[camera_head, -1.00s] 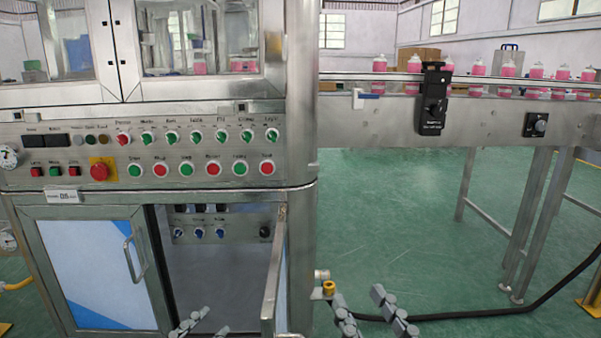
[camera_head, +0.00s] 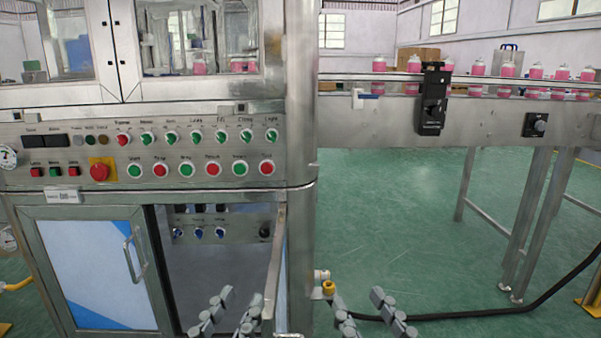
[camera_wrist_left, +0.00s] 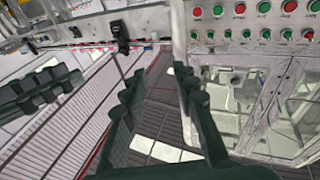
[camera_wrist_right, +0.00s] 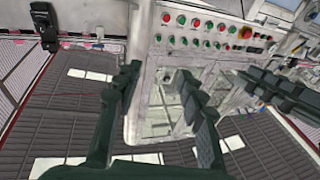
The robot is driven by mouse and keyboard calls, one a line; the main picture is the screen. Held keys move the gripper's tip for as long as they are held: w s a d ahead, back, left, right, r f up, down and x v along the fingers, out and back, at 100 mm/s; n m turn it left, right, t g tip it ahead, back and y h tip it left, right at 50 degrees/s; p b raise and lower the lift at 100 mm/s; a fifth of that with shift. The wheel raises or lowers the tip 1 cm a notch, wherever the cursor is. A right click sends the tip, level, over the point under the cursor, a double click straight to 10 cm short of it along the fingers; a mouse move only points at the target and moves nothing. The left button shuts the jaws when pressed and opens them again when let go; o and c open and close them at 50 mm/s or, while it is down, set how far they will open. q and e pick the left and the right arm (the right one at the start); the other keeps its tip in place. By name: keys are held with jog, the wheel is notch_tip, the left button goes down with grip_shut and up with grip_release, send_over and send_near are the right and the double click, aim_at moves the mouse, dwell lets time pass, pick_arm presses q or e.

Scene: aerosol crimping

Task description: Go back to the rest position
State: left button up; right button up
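My left gripper (camera_head: 228,306) is at the bottom of the head view, in front of the open lower cabinet. Its two grey fingers are spread apart with nothing between them. They also stand apart in the left wrist view (camera_wrist_left: 160,92). My right gripper (camera_head: 368,306) is to the right, over the green floor beside the machine's corner. Its fingers are spread and empty, as the right wrist view (camera_wrist_right: 160,82) also shows. The two grippers are apart from each other and hold nothing.
The machine's control panel (camera_head: 60,177) is ahead on the left. An open cabinet door (camera_head: 275,262) juts out close to my left gripper. A conveyor (camera_head: 375,122) carrying pink-filled bottles runs to the right. A black cable (camera_head: 450,316) lies on the floor. Open floor lies under the conveyor.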

pick_arm(q)
jog(key=a+f+g+y+p, duration=0.2)
jog(key=a+f+g+p, duration=0.15)
jog(key=f, duration=0.65)
jog(key=a+f+g+y+p, duration=0.3)
jog(key=a+f+g, duration=0.2)
jog(key=f, duration=0.5)
pick_arm(e)
jog(key=d+f+g+h, duration=0.2)
jog(key=d+f+g, duration=0.2)
jog(key=f, duration=0.6)
jog(key=d+f+g+h, duration=0.3)
jog(key=d+f+g, duration=0.1)
jog(key=f, duration=0.6)
pick_arm(q)
jog(key=s+a+f+n+g+y+p, duration=0.1)
jog(key=s+a+f+g+y+p, duration=0.1)
jog(key=s+a+f+g, duration=0.5)
jog(key=s+a+f+p, duration=0.1)
jog(key=s+a+f, duration=0.2)
jog(key=s+f, duration=0.1)
jog(key=shift+s+n+y, duration=0.3)
jog(key=shift+s+n, duration=0.1)
pick_arm(e)
jog(key=s+d+f+m+g+h, duration=0.2)
jog(key=s+d+f+g, duration=0.5)
jog(key=s+d+f, duration=0.3)
jog(key=shift+s+d+f+g+h, duration=0.25)
jog(key=shift+s+f+g+h, duration=0.2)
jog(key=shift+s, duration=0.4)
